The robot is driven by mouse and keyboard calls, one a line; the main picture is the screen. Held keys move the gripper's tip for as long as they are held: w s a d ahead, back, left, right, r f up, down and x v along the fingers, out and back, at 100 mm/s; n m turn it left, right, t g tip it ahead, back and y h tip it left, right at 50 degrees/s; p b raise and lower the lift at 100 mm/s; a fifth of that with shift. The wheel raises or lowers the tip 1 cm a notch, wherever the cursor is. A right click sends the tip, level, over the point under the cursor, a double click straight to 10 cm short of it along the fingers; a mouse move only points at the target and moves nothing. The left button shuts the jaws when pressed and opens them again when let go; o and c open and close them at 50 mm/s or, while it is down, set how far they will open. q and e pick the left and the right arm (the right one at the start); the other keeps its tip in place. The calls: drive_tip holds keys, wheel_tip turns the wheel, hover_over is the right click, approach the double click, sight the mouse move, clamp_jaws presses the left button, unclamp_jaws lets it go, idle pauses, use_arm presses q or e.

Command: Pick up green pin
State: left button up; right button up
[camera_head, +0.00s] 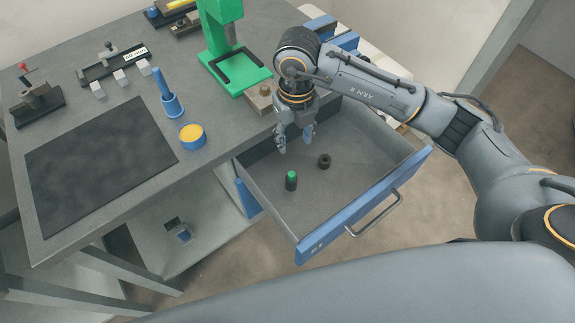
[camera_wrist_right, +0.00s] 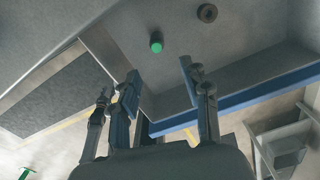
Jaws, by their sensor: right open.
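The green pin (camera_head: 291,180) stands upright in the open drawer (camera_head: 330,200), with a dark lower body and a green top. It also shows in the right wrist view (camera_wrist_right: 156,44), seen beyond the fingertips. My right gripper (camera_head: 296,143) is open and empty, above the back of the drawer. In the head view it is above and behind the pin, apart from it. In the right wrist view its two fingers (camera_wrist_right: 160,82) are spread, with nothing between them.
A dark ring-shaped part (camera_head: 324,161) lies in the drawer to the right of the pin. The drawer's blue front (camera_head: 370,205) and grey walls surround both. On the workbench stand a green press (camera_head: 226,50), a yellow-topped blue cup (camera_head: 192,136) and a black mat (camera_head: 95,160).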

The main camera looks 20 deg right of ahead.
hover_over(292, 174)
drive_tip(key=f, duration=0.7)
drive_tip(key=shift+w+d+p, duration=0.1)
drive_tip(key=shift+d+p, duration=0.2)
drive_tip(key=shift+p, duration=0.05)
drive_tip(key=shift+f, duration=0.3)
drive_tip(key=f, duration=0.2)
drive_tip(key=f+p, duration=0.1)
drive_tip(key=f, duration=0.1)
drive_tip(key=shift+a, duration=0.35)
drive_tip(key=shift+f, duration=0.55)
use_arm(q)
drive_tip(key=s+r, duration=0.2)
drive_tip(key=shift+s, duration=0.35)
use_arm(e)
clamp_jaws()
